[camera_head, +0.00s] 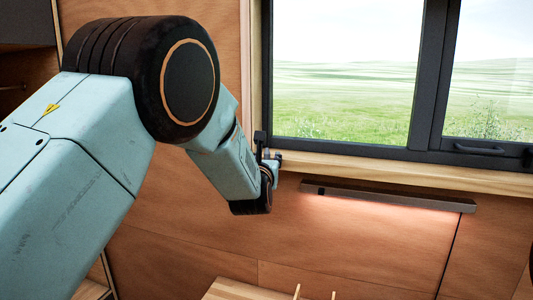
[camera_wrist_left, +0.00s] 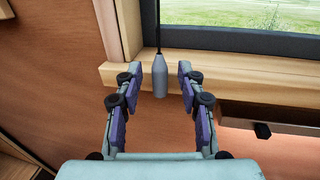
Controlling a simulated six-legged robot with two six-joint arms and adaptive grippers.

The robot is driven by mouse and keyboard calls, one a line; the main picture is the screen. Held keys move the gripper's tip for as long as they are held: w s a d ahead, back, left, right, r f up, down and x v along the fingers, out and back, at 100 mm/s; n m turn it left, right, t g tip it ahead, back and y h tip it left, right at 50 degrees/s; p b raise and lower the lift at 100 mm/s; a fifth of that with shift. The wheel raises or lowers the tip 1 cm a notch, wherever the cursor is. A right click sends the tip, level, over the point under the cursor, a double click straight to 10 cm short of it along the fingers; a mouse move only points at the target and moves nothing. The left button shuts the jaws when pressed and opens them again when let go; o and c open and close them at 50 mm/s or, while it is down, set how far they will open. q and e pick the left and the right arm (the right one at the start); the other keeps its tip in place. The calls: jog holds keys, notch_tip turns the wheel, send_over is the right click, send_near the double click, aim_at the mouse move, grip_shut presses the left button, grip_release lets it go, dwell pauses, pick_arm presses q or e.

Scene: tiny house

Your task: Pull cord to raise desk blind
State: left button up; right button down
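A grey, bottle-shaped cord pull (camera_wrist_left: 160,76) hangs from a thin dark cord (camera_wrist_left: 158,25) in front of the wooden window sill in the left wrist view. My left gripper (camera_wrist_left: 160,70) is open, with one finger on each side of the pull and a visible gap to each. In the head view my left gripper (camera_head: 266,158) is small and partly hidden by its own wrist, beside the window's lower left corner. The cord and pull cannot be made out there. The blind itself does not show in either view. My right gripper is not in view.
The dark-framed window (camera_head: 345,75) shows open grassland. A wooden sill (camera_head: 400,172) runs under it. A dark light bar (camera_head: 390,197) is mounted below the sill and also shows in the wrist view (camera_wrist_left: 265,118). A wooden surface (camera_head: 235,290) shows at the bottom.

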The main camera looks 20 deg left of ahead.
pick_arm(q)
jog(key=shift+c, duration=0.2)
grip_shut()
dwell(0.3)
dwell(0.4)
